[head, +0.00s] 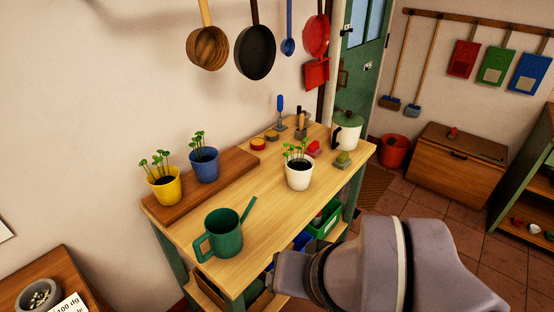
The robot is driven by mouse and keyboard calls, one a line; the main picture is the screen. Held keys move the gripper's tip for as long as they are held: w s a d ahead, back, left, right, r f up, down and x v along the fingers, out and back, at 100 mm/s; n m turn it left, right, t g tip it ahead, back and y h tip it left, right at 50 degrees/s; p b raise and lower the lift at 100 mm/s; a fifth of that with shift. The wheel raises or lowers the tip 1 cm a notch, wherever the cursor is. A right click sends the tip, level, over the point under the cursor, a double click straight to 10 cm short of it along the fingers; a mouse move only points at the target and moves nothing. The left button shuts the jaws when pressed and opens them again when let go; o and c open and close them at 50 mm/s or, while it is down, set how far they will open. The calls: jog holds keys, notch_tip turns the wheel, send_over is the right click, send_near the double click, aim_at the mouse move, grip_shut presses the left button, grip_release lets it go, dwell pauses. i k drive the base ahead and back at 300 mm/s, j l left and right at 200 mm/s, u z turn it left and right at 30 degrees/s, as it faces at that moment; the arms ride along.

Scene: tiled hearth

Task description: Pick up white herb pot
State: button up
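The white herb pot (299,178) stands upright on the wooden table (262,222), near the middle of its top, with green seedlings growing from dark soil. Nothing touches it that I can see. My arm shows at the lower right in the head view, in front of the table's right side and below the pot. My gripper cannot be made out in this view, so I cannot tell its state.
A green watering can (223,234) stands left of the pot, near the front. A yellow pot (164,187) and a blue pot (204,164) stand on a raised board at left. A white lidded canister (347,132) is at the back right. Bare tabletop surrounds the white pot.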

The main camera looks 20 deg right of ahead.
aim_at(299, 167)
jog(key=i+l+z, duration=0.2)
jog(key=i, duration=0.2)
jog(key=i+l+z, duration=0.2)
jog(key=i, duration=0.15)
jog(key=i+l+z, duration=0.2)
jog(key=i, duration=0.2)
jog(key=j, duration=0.1)
